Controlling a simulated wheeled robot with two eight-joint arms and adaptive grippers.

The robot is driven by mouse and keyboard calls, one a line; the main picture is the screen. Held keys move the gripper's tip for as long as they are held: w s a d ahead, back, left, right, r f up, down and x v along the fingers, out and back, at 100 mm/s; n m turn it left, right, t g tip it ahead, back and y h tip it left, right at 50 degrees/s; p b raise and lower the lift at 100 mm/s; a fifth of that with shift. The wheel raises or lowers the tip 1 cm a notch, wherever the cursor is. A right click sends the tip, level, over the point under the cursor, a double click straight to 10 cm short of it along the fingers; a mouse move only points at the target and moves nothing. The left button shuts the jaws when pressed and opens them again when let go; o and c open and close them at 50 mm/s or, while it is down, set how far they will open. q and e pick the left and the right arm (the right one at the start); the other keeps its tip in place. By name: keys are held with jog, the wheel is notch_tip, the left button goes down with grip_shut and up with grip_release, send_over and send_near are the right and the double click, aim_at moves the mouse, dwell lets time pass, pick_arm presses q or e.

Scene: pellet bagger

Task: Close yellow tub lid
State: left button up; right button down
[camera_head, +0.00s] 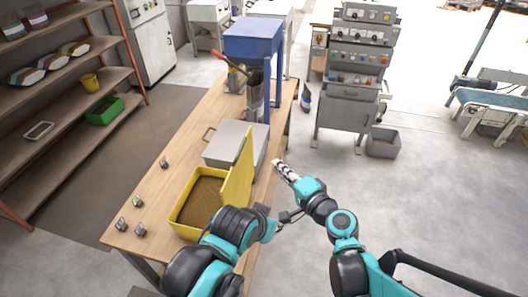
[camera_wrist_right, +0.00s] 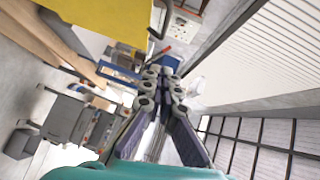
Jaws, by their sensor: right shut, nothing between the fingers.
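The yellow tub (camera_head: 177,216) stands on the wooden table, filled with brown pellets. Its yellow lid (camera_head: 238,172) stands up steeply along the tub's right side, so the tub is open. In the right wrist view the lid (camera_wrist_right: 100,18) fills the top left. My right gripper (camera_head: 279,166) is shut and empty, to the right of the lid and apart from it, near the table's right edge. Its closed fingers (camera_wrist_right: 160,75) show in the wrist view.
A grey box (camera_head: 225,140) with a handle sits behind the tub on the wooden table (camera_head: 170,185). Small items lie to the tub's left. A blue stand (camera_head: 253,35) is at the table's far end. Floor right of the table is clear up to a grey control cabinet (camera_head: 350,85).

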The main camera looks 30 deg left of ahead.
jog(key=s+a+x, duration=0.1)
jog(key=s+x, duration=0.1)
jog(key=x, duration=1)
jog(key=shift+s+f, duration=0.2)
jog(key=shift+f, duration=0.05)
jog(key=shift+a, duration=0.3)
